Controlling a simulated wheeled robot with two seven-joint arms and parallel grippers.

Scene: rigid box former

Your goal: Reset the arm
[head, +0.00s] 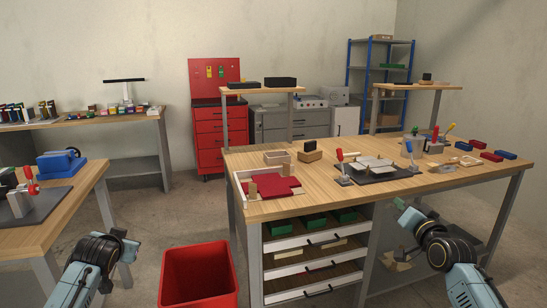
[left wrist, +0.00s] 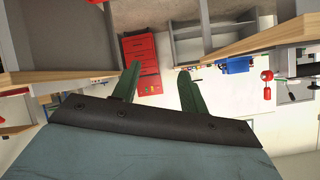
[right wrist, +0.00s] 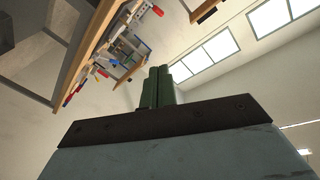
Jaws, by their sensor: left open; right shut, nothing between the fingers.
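My left gripper (head: 122,242) is low at the left, in front of the gap between the left bench and the main workbench. In the left wrist view its two green fingers (left wrist: 157,82) stand apart with nothing between them. My right gripper (head: 408,215) is at the right, by the front side of the main workbench (head: 430,183). In the right wrist view its green fingers (right wrist: 158,84) are closed together and hold nothing. Both arms come up from the bottom of the head view.
A red bin (head: 199,275) stands on the floor between my arms. The left bench (head: 70,205) holds a blue vise (head: 60,163).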

